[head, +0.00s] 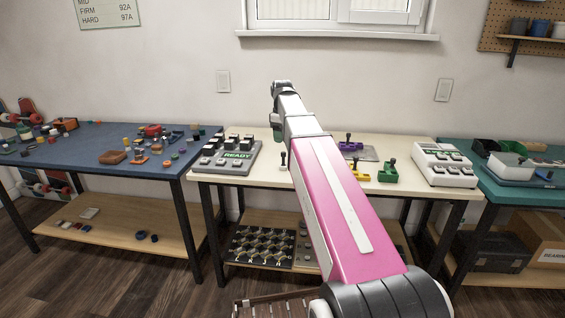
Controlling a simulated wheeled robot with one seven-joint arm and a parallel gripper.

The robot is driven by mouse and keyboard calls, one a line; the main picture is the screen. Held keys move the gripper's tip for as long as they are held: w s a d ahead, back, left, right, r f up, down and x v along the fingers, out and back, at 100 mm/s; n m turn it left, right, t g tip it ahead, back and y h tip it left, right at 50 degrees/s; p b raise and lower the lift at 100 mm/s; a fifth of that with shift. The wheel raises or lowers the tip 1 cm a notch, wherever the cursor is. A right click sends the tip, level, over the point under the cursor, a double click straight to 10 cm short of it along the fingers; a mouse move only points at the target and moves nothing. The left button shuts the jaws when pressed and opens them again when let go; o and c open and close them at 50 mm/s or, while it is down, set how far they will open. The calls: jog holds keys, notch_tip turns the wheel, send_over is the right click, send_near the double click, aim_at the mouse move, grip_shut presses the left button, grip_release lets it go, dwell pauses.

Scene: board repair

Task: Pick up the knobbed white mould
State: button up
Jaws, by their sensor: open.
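A small pale piece with a dark upright knob (283,159) stands on the cream table, just left of my arm; its pale base blends with the tabletop, and it looks like the knobbed white mould. Right of my arm are similar knobbed pieces: a purple one (350,146), a yellow one (360,174) and a green one (388,173). My gripper (279,106) is at the far end of my raised arm, above the back of the cream table and apart from everything. It is open and small in view; its fingers are hard to make out.
A grey keypad unit marked READY (232,167) stands left on the cream table (255,178); a white keyed unit (444,175) stands right. The blue table (75,158) holds many small parts. A white block (507,168) sits on the teal table. My arm hides the cream table's middle.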

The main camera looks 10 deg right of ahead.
aim_at(283, 152)
notch_tip(283, 152, down, 4)
jog(key=shift+f, duration=0.2)
jog(key=shift+d+f, duration=0.15)
jog(key=shift+f, duration=1.25)
jog(key=shift+d+f, duration=0.15)
jog(key=shift+f, duration=1.25)
jog(key=shift+c, duration=0.3)
grip_shut()
